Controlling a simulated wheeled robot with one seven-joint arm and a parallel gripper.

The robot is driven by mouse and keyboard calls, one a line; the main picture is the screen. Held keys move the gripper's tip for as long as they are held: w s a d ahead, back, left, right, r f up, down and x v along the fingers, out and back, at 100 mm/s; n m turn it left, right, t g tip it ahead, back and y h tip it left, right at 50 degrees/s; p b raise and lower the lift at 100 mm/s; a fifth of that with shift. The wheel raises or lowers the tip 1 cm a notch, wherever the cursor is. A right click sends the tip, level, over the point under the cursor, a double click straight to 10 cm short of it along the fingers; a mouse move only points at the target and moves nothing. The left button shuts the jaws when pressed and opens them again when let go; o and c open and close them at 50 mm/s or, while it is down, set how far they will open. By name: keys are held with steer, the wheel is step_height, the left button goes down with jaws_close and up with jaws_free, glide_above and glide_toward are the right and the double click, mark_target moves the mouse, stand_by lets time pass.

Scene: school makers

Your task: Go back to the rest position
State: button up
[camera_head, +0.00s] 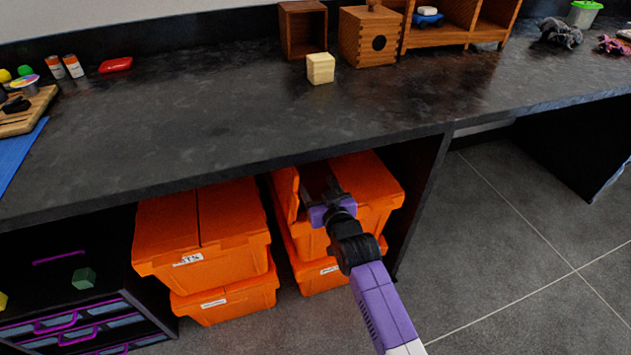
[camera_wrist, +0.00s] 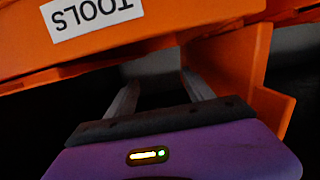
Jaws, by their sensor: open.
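My gripper (camera_head: 317,187) reaches under the dark counter to the right-hand stack of orange bins in the head view. It is at the top bin (camera_head: 370,183), whose left lid flap (camera_head: 286,193) stands raised. In the wrist view my gripper (camera_wrist: 160,88) shows two separated fingers with nothing seen between them. An orange bin wall with a white TOOLS label (camera_wrist: 92,14) is close above the fingers, and an orange flap (camera_wrist: 232,62) is close to the right finger. I cannot tell whether the fingers touch the bin.
A second orange bin stack (camera_head: 200,228) stands left, beside a black drawer unit (camera_head: 70,320). A pale wooden block (camera_head: 320,68) and wooden boxes (camera_head: 370,35) stand on the counter. Open floor (camera_head: 500,240) lies right.

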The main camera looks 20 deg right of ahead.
steer(key=shift+t, duration=0.5)
steer(key=s+r, duration=0.2)
steer(key=s+r+p, duration=0.1)
steer(key=s+r, duration=0.1)
steer(key=s, duration=0.1)
steer(key=shift+s+r+p, duration=0.2)
steer(key=shift+p, duration=0.1)
steer(key=s+r+g, duration=0.1)
steer(key=s+r, duration=0.2)
steer(key=s, duration=2.1)
steer(key=s+r+g, duration=0.1)
steer(key=s+r, duration=0.2)
steer(key=s, duration=2.1)
step_height(320, 180, up, 22)
steer(key=p, duration=2.2)
steer(key=shift+w+r+p, duration=0.15)
steer(key=shift+r+p, duration=0.1)
steer(key=shift+p, duration=0.15)
